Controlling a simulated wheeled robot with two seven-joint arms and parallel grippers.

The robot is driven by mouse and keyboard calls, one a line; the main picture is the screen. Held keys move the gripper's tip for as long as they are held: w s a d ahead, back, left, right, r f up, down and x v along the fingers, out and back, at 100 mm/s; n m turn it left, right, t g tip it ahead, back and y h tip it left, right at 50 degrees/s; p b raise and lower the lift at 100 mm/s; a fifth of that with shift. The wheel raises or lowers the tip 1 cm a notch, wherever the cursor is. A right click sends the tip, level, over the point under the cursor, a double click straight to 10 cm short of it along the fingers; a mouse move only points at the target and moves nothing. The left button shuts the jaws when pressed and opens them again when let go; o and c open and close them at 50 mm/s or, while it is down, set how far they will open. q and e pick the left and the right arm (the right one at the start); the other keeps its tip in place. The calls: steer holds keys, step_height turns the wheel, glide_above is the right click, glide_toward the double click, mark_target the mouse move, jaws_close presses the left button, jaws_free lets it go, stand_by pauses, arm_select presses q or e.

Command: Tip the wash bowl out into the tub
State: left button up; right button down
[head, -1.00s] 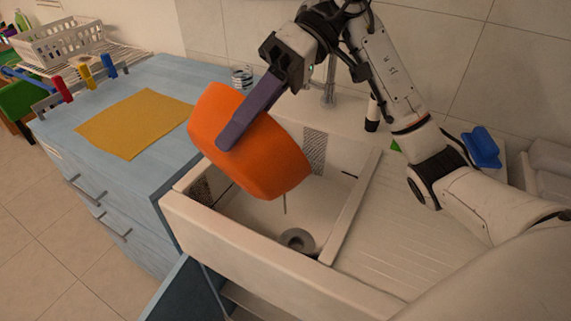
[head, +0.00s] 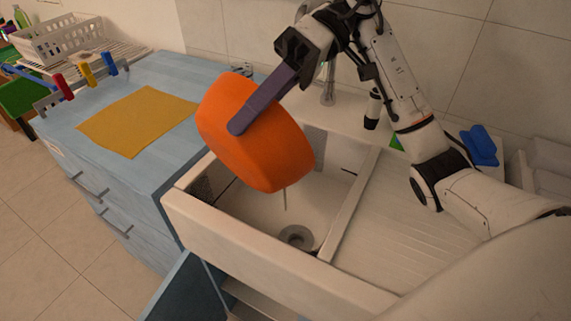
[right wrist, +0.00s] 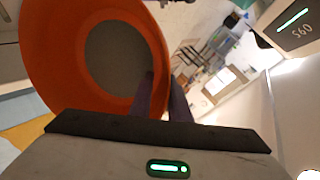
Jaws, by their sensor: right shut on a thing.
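The orange wash bowl (head: 262,145) hangs steeply tilted above the white sink tub (head: 215,230), its underside and side facing the head camera. My right gripper (head: 240,126) is shut on the bowl's wall, with one purple finger along its outside. A thin grey strand (head: 285,199) drops from the bowl's low edge toward the drain; it looks like a trickle of liquid. In the right wrist view the bowl (right wrist: 150,45) shows its open side, with a grey round area (right wrist: 113,58) inside; I cannot tell if that is liquid or the bottom. My left gripper is out of view.
The metal drain (head: 296,236) lies in the tub's floor. A tap (head: 328,88) stands behind the tub, and a ribbed draining board (head: 415,225) lies to its right. A blue counter with a yellow cloth (head: 138,122) is left. A blue object (head: 480,147) sits at the back right.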

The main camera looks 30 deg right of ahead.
steer(key=shift+w+d+r+y+b, duration=0.15)
steer(key=shift+d+b, duration=0.25)
steer(key=shift+d, duration=0.05)
steer(key=shift+w+d+r+y+b, duration=0.1)
steer(key=shift+d+r+y+b, duration=0.05)
steer(key=shift+d+b, duration=0.25)
steer(key=shift+w+d+r+y+b, duration=0.1)
steer(key=shift+d+r+y+b, duration=0.05)
steer(key=shift+d+y+b, duration=0.25)
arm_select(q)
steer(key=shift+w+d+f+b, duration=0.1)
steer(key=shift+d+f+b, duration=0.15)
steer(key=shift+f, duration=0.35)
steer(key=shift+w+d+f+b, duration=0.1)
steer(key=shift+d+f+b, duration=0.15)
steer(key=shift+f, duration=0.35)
arm_select(e)
steer(key=shift+w+d+r, duration=0.15)
steer(key=shift+d, duration=0.4)
arm_select(q)
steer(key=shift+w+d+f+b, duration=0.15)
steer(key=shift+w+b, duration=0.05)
steer(key=shift+b, duration=0.45)
arm_select(e)
steer(key=shift+w+d+r+g+y, duration=0.2)
steer(key=shift+d+g+y, duration=0.1)
steer(key=shift+d+y, duration=0.15)
